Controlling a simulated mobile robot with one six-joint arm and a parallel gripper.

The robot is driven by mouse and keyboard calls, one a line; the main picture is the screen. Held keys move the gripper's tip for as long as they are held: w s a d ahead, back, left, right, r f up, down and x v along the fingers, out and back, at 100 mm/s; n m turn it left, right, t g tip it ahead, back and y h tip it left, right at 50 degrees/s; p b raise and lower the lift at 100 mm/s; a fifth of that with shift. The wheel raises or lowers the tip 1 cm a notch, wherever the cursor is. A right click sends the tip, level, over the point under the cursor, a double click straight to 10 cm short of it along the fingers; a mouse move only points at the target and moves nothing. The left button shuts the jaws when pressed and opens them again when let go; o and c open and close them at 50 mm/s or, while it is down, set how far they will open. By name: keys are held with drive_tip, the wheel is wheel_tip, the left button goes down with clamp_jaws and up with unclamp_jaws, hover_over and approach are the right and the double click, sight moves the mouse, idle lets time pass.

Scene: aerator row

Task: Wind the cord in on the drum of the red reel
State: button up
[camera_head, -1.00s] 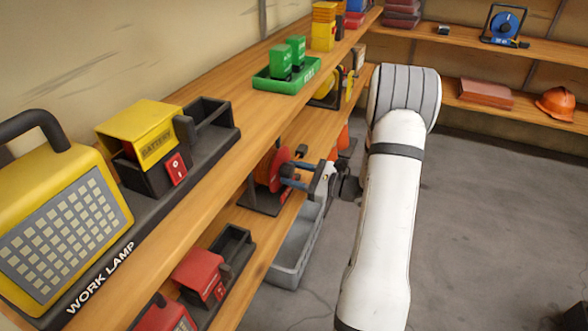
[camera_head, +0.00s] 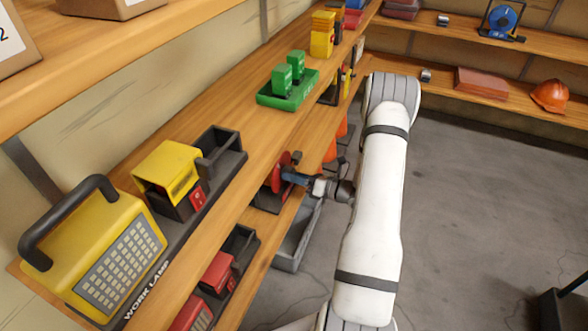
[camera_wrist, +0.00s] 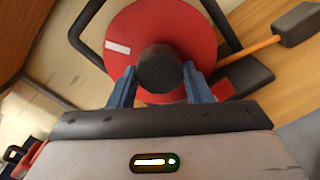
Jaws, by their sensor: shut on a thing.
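The red reel (camera_head: 277,174) stands on the middle shelf at the left, partly hidden by my gripper and the shelf above. In the wrist view its red disc (camera_wrist: 190,32) faces me, with a white mark (camera_wrist: 117,47) at the upper left. A black round knob (camera_wrist: 160,70) sticks out from the disc. My gripper (camera_wrist: 160,82) is shut on this knob, one blue finger on each side. My gripper (camera_head: 291,176) also shows at the reel in the head view. A short stretch of orange cord (camera_wrist: 255,48) runs from the reel to a dark block (camera_wrist: 297,24). The drum is hidden behind the disc.
The upper shelf holds a yellow work lamp (camera_head: 95,240), a yellow battery box (camera_head: 168,172) and a green tray (camera_head: 270,102). A grey bin (camera_head: 292,240) sits below the reel. The floor (camera_head: 480,200) to the right is mostly clear.

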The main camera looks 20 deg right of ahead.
drive_tip(key=m+p, duration=0.3)
drive_tip(key=m, duration=0.2)
drive_tip(key=shift+r+p, duration=0.1)
drive_tip(key=shift+p, duration=0.3)
drive_tip(key=shift+m, duration=0.4)
drive_tip(key=o, duration=1)
drive_tip(key=shift+s+d, duration=0.1)
drive_tip(key=v, duration=0.7)
drive_tip(key=shift+s+d, duration=0.25)
